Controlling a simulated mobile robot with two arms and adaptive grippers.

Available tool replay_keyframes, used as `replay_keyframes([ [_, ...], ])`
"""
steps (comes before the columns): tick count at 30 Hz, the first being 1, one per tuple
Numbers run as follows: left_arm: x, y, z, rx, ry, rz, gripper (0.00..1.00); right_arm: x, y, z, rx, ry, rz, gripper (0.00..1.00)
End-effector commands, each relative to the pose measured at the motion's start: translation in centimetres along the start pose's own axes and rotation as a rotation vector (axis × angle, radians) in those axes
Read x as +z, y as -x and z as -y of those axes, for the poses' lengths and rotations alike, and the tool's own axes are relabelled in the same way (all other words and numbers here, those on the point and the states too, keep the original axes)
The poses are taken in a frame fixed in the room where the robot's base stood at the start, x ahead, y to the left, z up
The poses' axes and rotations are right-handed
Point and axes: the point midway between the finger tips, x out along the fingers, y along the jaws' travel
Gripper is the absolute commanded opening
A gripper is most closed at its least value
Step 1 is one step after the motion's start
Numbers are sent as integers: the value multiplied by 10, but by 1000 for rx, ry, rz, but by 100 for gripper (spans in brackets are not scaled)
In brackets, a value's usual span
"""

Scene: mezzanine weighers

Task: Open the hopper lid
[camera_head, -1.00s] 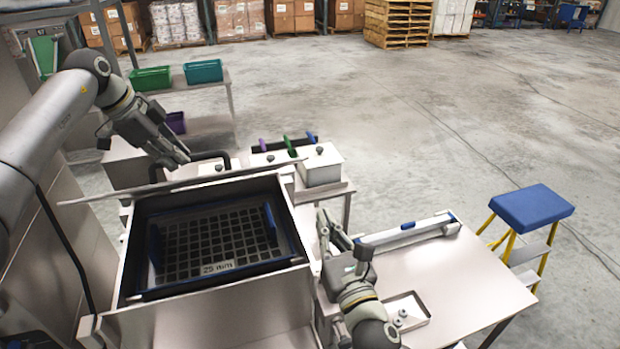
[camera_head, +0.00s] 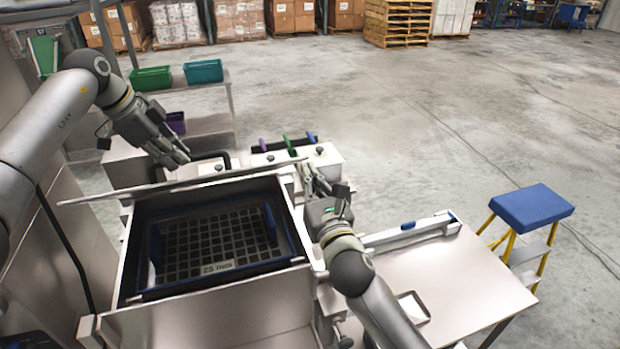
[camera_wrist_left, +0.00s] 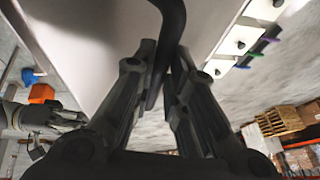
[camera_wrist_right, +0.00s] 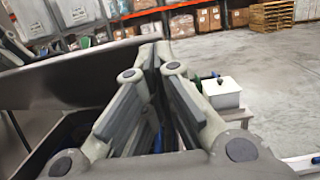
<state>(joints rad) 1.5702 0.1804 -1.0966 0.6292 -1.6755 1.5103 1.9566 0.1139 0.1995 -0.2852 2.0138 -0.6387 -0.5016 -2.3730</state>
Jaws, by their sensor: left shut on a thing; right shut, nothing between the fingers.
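The hopper (camera_head: 215,310) is open at the top, and a dark grid with a "25 mm" label (camera_head: 217,267) shows inside it. The hopper lid (camera_head: 130,190) stands raised at the back rim, seen nearly edge-on. Its black handle (camera_head: 222,155) is on the far side. My left gripper (camera_head: 183,158) is shut on this handle, and the left wrist view shows the handle (camera_wrist_left: 173,25) between the fingers beside the pale lid face (camera_wrist_left: 95,35). My right gripper (camera_head: 308,178) is shut and empty near the lid's right end. In the right wrist view the lid (camera_wrist_right: 70,72) is to its left.
White lidded bins (camera_head: 322,163) stand behind the hopper, with purple, green and blue handles nearby. A steel table (camera_head: 455,285) is at right, with a blue-topped yellow step stool (camera_head: 532,208) beyond. Green (camera_head: 152,78) and teal (camera_head: 203,71) bins sit at back left.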

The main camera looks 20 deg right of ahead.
Motion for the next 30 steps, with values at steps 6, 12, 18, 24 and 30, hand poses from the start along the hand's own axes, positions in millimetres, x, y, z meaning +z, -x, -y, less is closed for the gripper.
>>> replay_keyframes([
  [6, 5, -4, 0, -1, 5, 7, 0, 1, -1, 0, 0, 1, 1, 0],
  [12, 5, -4, 0, 0, 6, 8, 0, 15, -12, 0, 3, 4, 6, 0],
  [18, 4, -5, -2, 10, 5, 9, 0, 20, -18, 1, -3, 0, 3, 0],
  [24, 3, -6, -4, 15, 3, 7, 18, 22, -18, 3, -6, 1, 5, 0],
  [30, 2, -6, -4, 14, 2, 7, 35, 21, -18, 3, -6, 1, 4, 0],
])
